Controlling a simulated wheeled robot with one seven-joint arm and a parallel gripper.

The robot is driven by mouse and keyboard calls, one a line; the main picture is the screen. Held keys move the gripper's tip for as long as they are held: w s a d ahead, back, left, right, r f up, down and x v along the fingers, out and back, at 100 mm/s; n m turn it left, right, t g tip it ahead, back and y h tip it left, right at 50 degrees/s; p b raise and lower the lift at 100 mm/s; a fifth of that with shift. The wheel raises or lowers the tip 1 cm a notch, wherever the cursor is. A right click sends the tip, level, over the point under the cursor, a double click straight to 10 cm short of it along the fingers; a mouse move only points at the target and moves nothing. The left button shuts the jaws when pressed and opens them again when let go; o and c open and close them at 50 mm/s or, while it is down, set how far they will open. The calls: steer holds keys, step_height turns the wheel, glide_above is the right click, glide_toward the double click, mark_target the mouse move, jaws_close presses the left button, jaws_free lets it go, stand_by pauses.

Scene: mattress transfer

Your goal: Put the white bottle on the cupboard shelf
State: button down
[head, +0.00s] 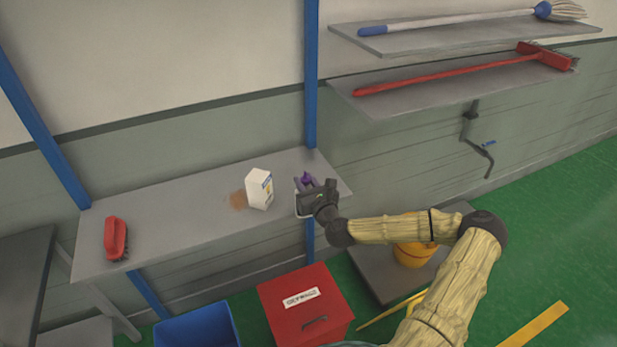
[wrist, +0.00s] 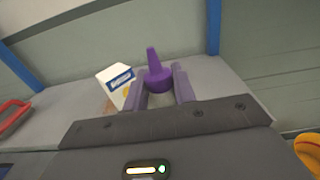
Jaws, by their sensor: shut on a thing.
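The bottle (wrist: 158,76) has a purple pointed cap. Its cap stands upright between my gripper's fingers in the wrist view, and most of its body is hidden. The purple cap (head: 307,178) also shows in the head view. My gripper (head: 308,186), also seen in the wrist view (wrist: 160,86), is shut on the bottle at the right end of the grey shelf (head: 180,207) between blue posts. I cannot tell whether the bottle touches the shelf.
A white carton (head: 259,189) stands on the shelf just left of my gripper, beside a brown stain (head: 238,201). A red brush (head: 115,239) lies at the shelf's left end. A red box (head: 305,300) and blue bin (head: 197,328) are below. The shelf's middle is clear.

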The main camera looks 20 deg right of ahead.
steer(key=shift+s+a+f, duration=0.15)
steer(key=shift+s+a, duration=0.1)
steer(key=shift+s, duration=0.05)
steer(key=shift+s+a+f, duration=0.2)
steer(key=shift+s+f, duration=0.05)
steer(key=shift+f, duration=0.15)
steer(key=s+a+f+b, duration=0.2)
steer(key=s+a+f, duration=0.2)
steer(key=f, duration=0.5)
steer(key=s+a+f+h+b, duration=0.1)
steer(key=s+a+f+b, duration=0.2)
steer(key=f, duration=0.6)
steer(key=s+a, duration=0.2)
steer(key=a, duration=0.1)
steer(key=shift+a+f+m, duration=0.3)
steer(key=shift+a+f, duration=0.05)
steer(key=shift+a, duration=0.05)
